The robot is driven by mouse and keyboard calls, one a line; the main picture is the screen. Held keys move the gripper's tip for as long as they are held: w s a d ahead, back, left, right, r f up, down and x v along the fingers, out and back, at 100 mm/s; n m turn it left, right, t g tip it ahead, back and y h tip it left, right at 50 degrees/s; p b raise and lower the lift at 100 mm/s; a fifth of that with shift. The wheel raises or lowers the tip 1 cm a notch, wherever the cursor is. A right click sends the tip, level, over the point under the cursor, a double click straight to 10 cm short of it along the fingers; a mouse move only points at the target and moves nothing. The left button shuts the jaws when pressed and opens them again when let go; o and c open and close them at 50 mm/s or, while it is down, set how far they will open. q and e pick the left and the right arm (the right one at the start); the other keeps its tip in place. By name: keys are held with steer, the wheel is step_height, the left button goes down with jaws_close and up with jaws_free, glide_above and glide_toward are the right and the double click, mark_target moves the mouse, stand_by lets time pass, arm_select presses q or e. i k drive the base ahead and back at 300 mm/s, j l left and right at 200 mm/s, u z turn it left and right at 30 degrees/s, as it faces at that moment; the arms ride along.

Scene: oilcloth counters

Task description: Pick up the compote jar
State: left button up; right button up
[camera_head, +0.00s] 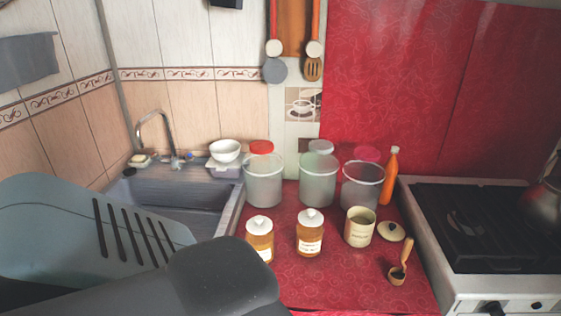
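Several jars stand on the red counter; I cannot tell which is the compote jar, as the labels are too small to read. One amber jar (260,236) with a white lid and label stands nearest the sink, partly covered at its lower left by my arm. A second amber jar (310,236) with a white knobbed lid stands upright just right of it. Three large translucent containers, left (264,184), middle (317,183) and right (361,188), stand in a row behind. Neither gripper's fingers show; only grey links of my arm fill the lower left.
An open cream canister (359,228), its round lid (390,232) and a wooden scoop (399,268) are on the right of the red counter (330,285). An orange bottle (389,178) stands behind. The sink (180,190) is left, the stove (480,225) right. The counter's front middle is clear.

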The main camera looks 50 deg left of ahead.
mark_target(264, 244)
steer(key=i+l, duration=0.1)
steer(key=l, duration=0.15)
steer(key=i+l, duration=0.1)
steer(key=l+u, duration=0.1)
steer(key=u, duration=1.3)
